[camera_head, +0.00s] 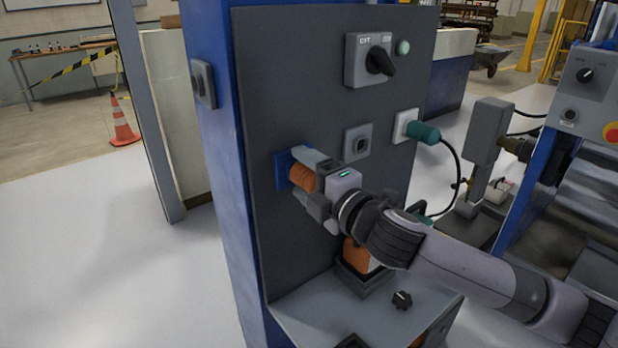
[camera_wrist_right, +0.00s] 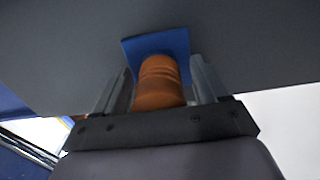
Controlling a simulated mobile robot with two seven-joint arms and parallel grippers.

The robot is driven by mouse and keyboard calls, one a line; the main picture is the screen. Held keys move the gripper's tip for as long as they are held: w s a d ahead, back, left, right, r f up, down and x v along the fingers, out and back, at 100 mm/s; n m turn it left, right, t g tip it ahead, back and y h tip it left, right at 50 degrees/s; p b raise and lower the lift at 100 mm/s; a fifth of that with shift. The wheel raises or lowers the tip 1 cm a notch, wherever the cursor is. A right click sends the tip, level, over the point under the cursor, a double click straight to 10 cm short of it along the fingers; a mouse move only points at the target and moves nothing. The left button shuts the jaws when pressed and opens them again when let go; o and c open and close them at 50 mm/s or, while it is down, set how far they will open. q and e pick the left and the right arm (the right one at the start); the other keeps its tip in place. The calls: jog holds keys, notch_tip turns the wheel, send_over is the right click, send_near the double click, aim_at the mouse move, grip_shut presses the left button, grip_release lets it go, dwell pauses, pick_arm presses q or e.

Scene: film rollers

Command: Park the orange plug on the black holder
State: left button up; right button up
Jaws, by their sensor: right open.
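The orange plug (camera_head: 301,178) sits at a blue square plate (camera_head: 283,171) on the left of the dark upright panel. In the right wrist view the plug (camera_wrist_right: 159,82) stands out from the blue plate (camera_wrist_right: 158,45), between my fingers. My right gripper (camera_head: 314,183) is open around it, one finger on each side; whether either finger touches it I cannot tell. Which is the black holder is unclear. My left gripper is not in view.
A rotary switch (camera_head: 371,60) is high on the panel. A green plug (camera_head: 422,132) with a black cable is in a white socket at right. Below my wrist, an orange and white object (camera_head: 358,254) stands in a dark tray on the shelf, near a black knob (camera_head: 402,300).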

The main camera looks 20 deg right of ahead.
dwell(0.4)
grip_shut()
jog(key=shift+s+p, duration=0.3)
jog(key=shift+v, duration=2.75)
jog(key=shift+d, duration=0.1)
notch_tip(320, 180, down, 7)
jog(key=w+d+m+g+h, duration=0.1)
jog(key=w+m+g+h, duration=0.1)
jog(key=g+h, duration=0.15)
jog(key=shift+s+d+f+n+g+h, duration=0.25)
jog(key=shift+s+f+n+g+h, duration=0.15)
jog(key=shift+s+f+g, duration=2.3)
jog(key=shift+s+d+f+n+g+h, duration=0.4)
jog(key=shift+s+f+g, duration=1.15)
jog(key=shift+f, duration=2.15)
jog(key=shift+s+d+f+n+g+h, duration=0.2)
jog(key=shift+s+f+g+h, duration=0.35)
jog(key=shift+s+f+g, duration=1.75)
